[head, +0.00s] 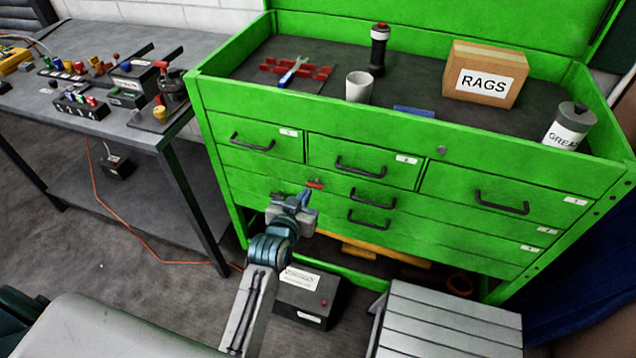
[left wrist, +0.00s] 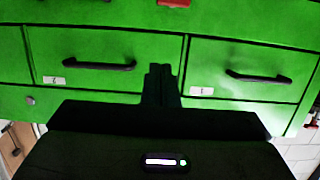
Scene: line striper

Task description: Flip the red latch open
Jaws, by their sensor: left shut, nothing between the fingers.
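The red latch (head: 315,184) is a small red piece on the front of the green tool chest (head: 330,205), below the top row of drawers. In the left wrist view, the edge of a red piece (left wrist: 173,2) shows at the top border, mostly cut off. My left gripper (head: 305,194) is shut and empty, in front of the chest just below and left of the latch. I cannot tell whether the tips touch it. In the left wrist view, the shut fingers (left wrist: 160,72) appear dark against the drawer fronts. My right gripper is in no view.
Black drawer handles (head: 361,167) stick out around the latch. A workbench (head: 170,130) stands to the left. A black box (head: 308,297) and a grey slatted box (head: 450,320) sit low before the chest. A rags box (head: 486,75) and tools lie on top.

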